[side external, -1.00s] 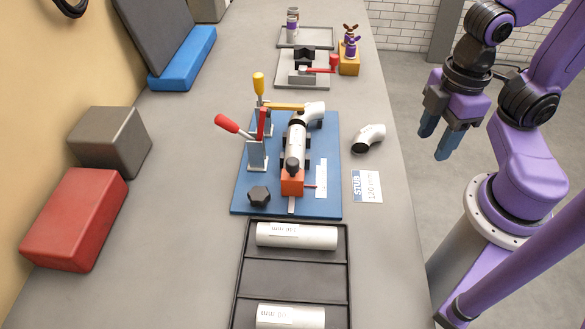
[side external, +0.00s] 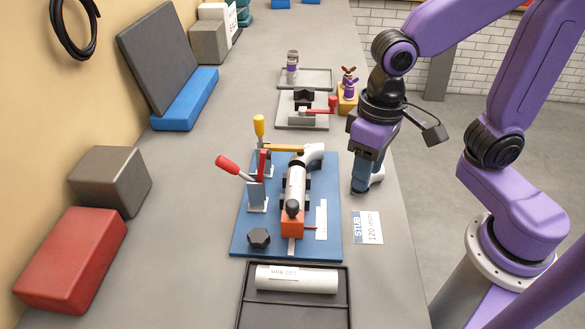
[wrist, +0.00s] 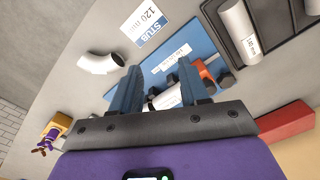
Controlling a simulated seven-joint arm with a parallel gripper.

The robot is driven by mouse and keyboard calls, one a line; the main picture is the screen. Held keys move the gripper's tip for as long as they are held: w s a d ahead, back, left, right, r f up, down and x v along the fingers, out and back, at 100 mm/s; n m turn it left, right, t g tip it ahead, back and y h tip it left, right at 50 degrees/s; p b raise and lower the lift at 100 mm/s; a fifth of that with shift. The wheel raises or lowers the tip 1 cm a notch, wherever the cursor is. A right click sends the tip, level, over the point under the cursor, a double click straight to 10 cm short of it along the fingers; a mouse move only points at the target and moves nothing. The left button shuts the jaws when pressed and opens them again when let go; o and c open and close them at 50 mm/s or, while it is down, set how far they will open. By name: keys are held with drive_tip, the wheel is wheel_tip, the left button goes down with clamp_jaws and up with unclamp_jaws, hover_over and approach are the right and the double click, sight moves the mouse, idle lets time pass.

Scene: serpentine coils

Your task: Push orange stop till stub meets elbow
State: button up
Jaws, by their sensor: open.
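The orange stop (side external: 292,224) sits at the near end of a blue fixture board (side external: 326,246). The white stub (side external: 296,186) lies in the fixture beyond it, with a black knob at its near end. A white elbow (side external: 315,152) is at the far end; I cannot tell whether stub and elbow touch. My gripper (side external: 359,190) is open and empty, pointing down right of the board, in front of a loose elbow (side external: 377,177). In the wrist view, the orange stop (wrist: 203,72) shows beyond the right finger, and the fingers partly hide the stub (wrist: 168,98).
Red-handled (side external: 228,162) and yellow-handled (side external: 259,126) clamps stand on the board's left side. A black knob (side external: 259,237) lies near its front corner. A STUB 120 mm card (side external: 368,228) lies right of the board. A dark tray (side external: 342,312) holds a white tube in front.

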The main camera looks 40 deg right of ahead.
sight(292, 203)
drive_tip(key=w+a+m, duration=0.2)
drive_tip(key=a+m, duration=0.1)
drive_tip(key=w+a+m, duration=0.3)
drive_tip(key=m, duration=0.1)
drive_tip(key=w+a+m, duration=0.2)
drive_tip(key=a+m, duration=0.2)
drive_tip(key=shift+w+r, duration=0.2)
drive_tip(key=shift+w+a+f+m, duration=0.1)
drive_tip(key=shift+f+m, duration=0.3)
drive_tip(key=shift+f, duration=0.05)
wheel_tip(292, 203, down, 8)
drive_tip(key=shift+f, duration=0.1)
clamp_jaws()
